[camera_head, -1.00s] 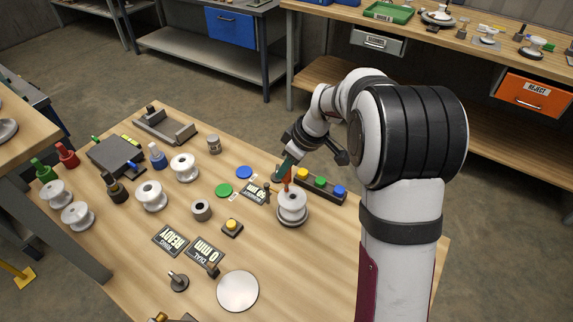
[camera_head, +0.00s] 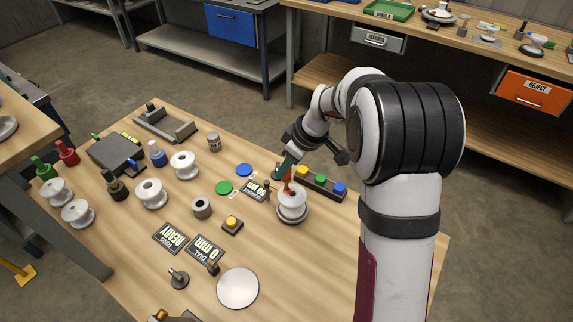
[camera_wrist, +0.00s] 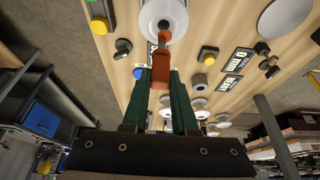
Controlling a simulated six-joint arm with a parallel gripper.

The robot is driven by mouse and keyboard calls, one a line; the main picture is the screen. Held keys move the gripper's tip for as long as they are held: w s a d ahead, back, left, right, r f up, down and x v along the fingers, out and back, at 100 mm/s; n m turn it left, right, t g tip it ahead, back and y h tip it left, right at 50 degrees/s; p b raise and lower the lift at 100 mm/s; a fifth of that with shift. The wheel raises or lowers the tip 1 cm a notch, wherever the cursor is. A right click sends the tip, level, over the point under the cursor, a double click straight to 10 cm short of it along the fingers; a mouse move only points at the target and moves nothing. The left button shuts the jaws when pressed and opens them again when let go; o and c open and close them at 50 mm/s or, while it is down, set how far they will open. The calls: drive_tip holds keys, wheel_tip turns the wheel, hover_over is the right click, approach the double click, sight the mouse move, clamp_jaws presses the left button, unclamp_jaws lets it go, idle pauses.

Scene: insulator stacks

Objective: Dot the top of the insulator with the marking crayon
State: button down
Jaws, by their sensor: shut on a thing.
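The white insulator (camera_head: 292,208) stands upright on the right part of the wooden table; its round white top with a dark centre also shows in the wrist view (camera_wrist: 176,12). My gripper (camera_head: 287,162) is above it, its green fingers shut on the orange-brown marking crayon (camera_wrist: 160,72). The crayon points down at the insulator's top, and its tip is at or very close to the top near the middle. I cannot tell whether it touches. No mark is clearly visible on the top.
A dark block with green, yellow and blue buttons (camera_head: 320,186) lies right behind the insulator. A yellow button box (camera_head: 232,225), a grey ring (camera_head: 201,207), display plates (camera_head: 205,249) and a white disc (camera_head: 238,289) lie to the left. Several white spools (camera_head: 151,194) stand farther left.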

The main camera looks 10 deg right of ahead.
idle(0.4)
drive_tip(key=shift+r, duration=3.5)
